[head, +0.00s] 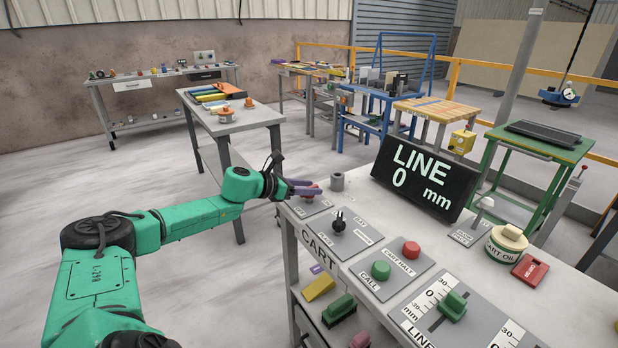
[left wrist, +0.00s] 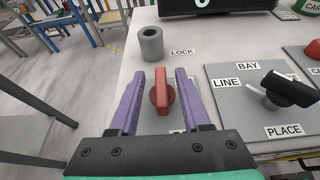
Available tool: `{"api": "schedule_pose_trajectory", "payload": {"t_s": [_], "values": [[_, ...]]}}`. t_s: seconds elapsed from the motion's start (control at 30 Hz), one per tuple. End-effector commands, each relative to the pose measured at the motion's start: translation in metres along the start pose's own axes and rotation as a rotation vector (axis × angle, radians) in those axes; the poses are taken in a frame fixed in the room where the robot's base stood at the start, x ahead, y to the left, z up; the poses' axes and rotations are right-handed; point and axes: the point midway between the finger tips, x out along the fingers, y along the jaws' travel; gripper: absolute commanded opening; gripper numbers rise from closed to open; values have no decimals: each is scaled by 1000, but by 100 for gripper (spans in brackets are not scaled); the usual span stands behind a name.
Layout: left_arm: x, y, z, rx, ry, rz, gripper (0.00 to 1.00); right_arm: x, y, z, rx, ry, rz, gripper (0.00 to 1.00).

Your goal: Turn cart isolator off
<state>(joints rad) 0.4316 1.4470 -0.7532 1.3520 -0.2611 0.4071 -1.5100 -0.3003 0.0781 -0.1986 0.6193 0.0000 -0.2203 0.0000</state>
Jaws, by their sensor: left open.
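The isolator is a red knob (left wrist: 160,93) on a grey plate at the left end of the cart panel. In the left wrist view its grip bar stands nearly upright in the picture. My left gripper (head: 317,187) is open, with its two purple fingers one on each side of the knob; a gap shows on both sides in the left wrist view (left wrist: 160,74). In the head view the fingers partly hide the knob. The label below the knob is mostly covered by my gripper. My right gripper is not in view.
A grey hollow cylinder (left wrist: 151,44) stands just beyond the knob, near a LOCK label (left wrist: 183,52). A black selector lever (head: 339,222) is on the plate to the right. Green (head: 381,270) and red (head: 411,249) buttons and a LINE display (head: 425,180) are farther right.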

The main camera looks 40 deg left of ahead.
Motion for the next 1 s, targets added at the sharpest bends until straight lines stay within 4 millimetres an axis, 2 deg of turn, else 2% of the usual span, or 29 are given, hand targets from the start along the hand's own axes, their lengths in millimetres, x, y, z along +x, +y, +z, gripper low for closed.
{"api": "schedule_pose_trajectory", "payload": {"t_s": [0.23,0.27,0.3,0.37,0.4,0.77,1.0], "values": [[2,-1,-1,0,1,-1,48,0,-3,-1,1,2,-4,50],[2,-1,-1,0,1,-1,40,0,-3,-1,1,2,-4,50],[2,-1,-1,0,1,-1,25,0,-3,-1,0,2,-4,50],[2,-1,-1,0,1,-1,2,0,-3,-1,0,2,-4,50],[2,-1,-1,0,1,-2,0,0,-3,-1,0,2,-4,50],[2,-1,-1,-10,3,22,0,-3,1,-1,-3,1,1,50],[1,-2,0,-51,6,116,0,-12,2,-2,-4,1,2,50]]}}
